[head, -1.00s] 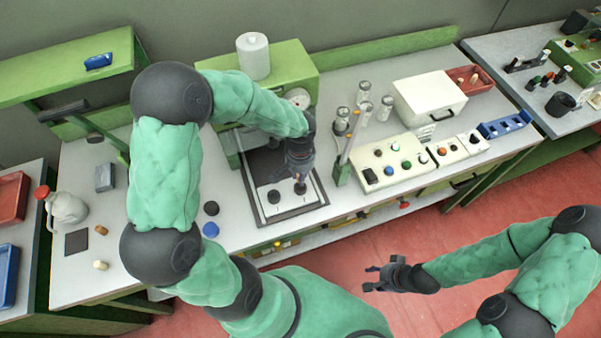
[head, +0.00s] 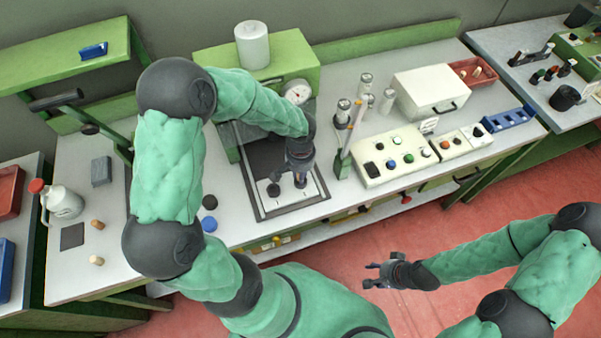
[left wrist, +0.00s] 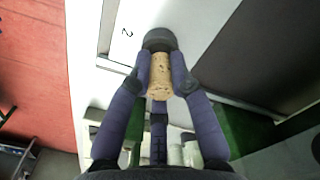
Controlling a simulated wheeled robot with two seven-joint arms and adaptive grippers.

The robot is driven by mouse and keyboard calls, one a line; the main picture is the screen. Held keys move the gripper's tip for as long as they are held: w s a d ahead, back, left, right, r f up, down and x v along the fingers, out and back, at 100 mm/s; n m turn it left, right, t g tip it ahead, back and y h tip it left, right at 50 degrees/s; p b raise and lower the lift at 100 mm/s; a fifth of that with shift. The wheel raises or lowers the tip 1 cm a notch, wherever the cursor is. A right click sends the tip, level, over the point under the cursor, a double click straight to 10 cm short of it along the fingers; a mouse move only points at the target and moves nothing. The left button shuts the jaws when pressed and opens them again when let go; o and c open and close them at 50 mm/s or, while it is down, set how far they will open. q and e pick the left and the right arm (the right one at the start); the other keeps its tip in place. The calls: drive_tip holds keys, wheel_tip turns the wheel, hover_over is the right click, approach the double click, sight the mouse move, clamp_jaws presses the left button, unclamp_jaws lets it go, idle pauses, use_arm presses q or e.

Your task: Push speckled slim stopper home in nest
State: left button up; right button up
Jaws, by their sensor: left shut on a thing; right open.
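The speckled slim stopper (left wrist: 161,75) is a tan cork with dark flecks, upright between the fingers of my left gripper (left wrist: 161,82) in the left wrist view. Its far end meets a dark round nest (left wrist: 158,39) on a white plate beside the number 2. I cannot tell how deep it sits. In the head view my left gripper (head: 300,180) is low over the right part of the plate and hides the stopper. A second dark round nest (head: 273,190) shows to its left. My right gripper (head: 374,275) is open and empty, in front of the bench over the red floor.
The dark-framed tray (head: 288,212) bears the plate. A dark disc (head: 210,202) and a blue disc (head: 209,224) lie left of it. A control box (head: 393,163) and metal cylinders stand to the right. Two cork pieces (head: 97,225) lie at the far left.

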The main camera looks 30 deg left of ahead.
use_arm(q)
drive_tip(key=shift+f+b, duration=0.7)
drive_tip(key=shift+b, duration=0.05)
idle(1.4)
